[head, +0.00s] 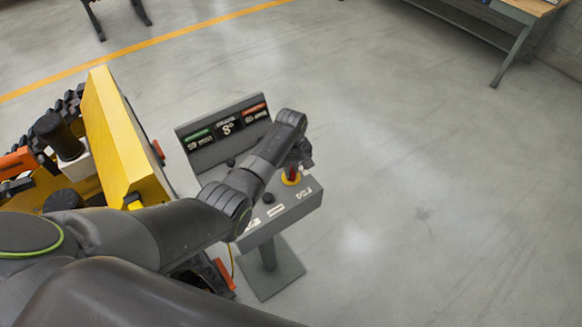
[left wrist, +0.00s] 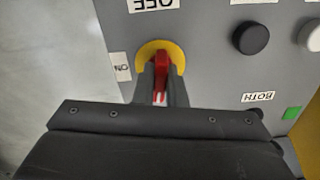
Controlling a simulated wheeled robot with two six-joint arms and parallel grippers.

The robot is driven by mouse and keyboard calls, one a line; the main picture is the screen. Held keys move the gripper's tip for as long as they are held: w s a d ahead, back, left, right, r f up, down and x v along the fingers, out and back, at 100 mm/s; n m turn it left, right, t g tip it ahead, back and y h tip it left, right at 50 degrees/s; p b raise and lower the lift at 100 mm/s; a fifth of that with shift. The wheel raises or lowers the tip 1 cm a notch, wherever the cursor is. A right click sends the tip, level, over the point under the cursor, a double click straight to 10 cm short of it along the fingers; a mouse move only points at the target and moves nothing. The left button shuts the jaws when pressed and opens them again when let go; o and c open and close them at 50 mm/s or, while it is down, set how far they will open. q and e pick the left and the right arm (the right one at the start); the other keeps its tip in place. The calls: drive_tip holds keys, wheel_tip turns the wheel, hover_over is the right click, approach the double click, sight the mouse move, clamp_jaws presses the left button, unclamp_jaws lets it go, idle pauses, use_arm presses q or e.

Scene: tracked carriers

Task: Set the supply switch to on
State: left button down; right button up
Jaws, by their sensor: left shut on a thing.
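The supply switch is a red handle on a yellow round plate; in the head view the switch (head: 292,176) is on the sloped top of a grey console (head: 290,213). In the left wrist view the red handle (left wrist: 160,64) stands between the dark fingers of my left gripper (left wrist: 160,90), which is shut on it. An "OFF" label is above the plate and an "ON" label is to its left, both turned in that picture. In the head view my left gripper (head: 299,160) is at the switch, partly hidden by its own arm. My right gripper does not show.
A display board (head: 226,128) with green and orange bars stands at the console's back. Black (left wrist: 250,38) and white buttons and a green square (left wrist: 291,113) are nearby. A yellow tracked carrier (head: 112,130) stands to the left. Floor to the right is clear up to a bench (head: 515,22).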

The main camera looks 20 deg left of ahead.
use_arm(q)
drive_tip(key=m+p, duration=0.1)
drive_tip(key=m, duration=0.1)
drive_tip(key=shift+r+m, duration=0.15)
drive_tip(key=shift+m, duration=0.25)
drive_tip(key=m, duration=0.2)
drive_tip(key=shift+m, duration=0.3)
drive_tip(key=m, duration=0.5)
drive_tip(key=shift+w+m, duration=0.1)
drive_tip(key=shift+m, duration=2.4)
drive_tip(key=c, duration=1.5)
unclamp_jaws()
